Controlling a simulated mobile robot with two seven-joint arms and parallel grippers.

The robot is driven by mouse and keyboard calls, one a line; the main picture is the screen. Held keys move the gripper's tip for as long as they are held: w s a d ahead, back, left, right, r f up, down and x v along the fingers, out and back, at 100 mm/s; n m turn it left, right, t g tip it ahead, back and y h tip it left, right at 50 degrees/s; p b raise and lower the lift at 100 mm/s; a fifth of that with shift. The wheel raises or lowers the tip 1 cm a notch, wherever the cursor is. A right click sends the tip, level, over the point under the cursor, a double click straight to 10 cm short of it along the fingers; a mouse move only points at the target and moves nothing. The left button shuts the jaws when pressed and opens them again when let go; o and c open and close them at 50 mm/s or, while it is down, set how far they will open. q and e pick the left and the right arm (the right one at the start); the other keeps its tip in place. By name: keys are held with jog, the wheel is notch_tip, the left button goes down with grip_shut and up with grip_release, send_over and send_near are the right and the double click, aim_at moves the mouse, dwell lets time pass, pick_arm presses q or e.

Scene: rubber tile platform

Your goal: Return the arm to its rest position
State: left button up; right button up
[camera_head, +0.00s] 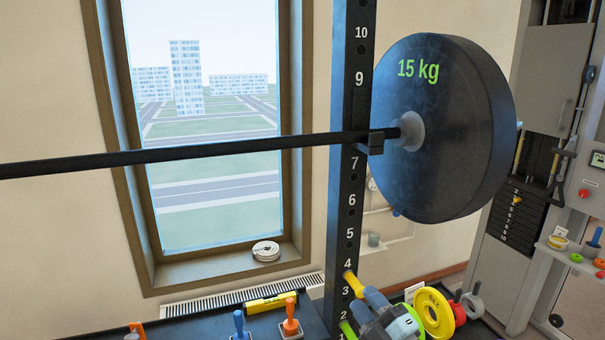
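My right gripper (368,306) shows at the bottom edge, right of the middle, in front of the foot of the numbered rack post. Its grey-blue fingers point up and to the left, and part of its hand is cut off by the frame edge. It is small here, and I cannot tell whether the fingers are apart or closed. My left gripper and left arm are not in view.
A barbell bar (200,151) with a 15 kg plate (440,125) crosses above, resting at the numbered post (349,190). Yellow and red small plates (433,312) stand right of the gripper.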

jog(key=s+d+f+m+g+h, duration=0.3)
jog(key=s+f+m, duration=0.5)
jog(key=s+f, duration=0.5)
jog(key=s+d+f+m+g+h, duration=0.4)
jog(key=s+f+m, duration=0.5)
jog(key=s+f, duration=0.5)
notch_tip(320, 180, down, 3)
jog(key=shift+s+r+g+h, duration=0.1)
jog(key=shift+s+g+h, duration=0.2)
jog(key=shift+h, duration=0.4)
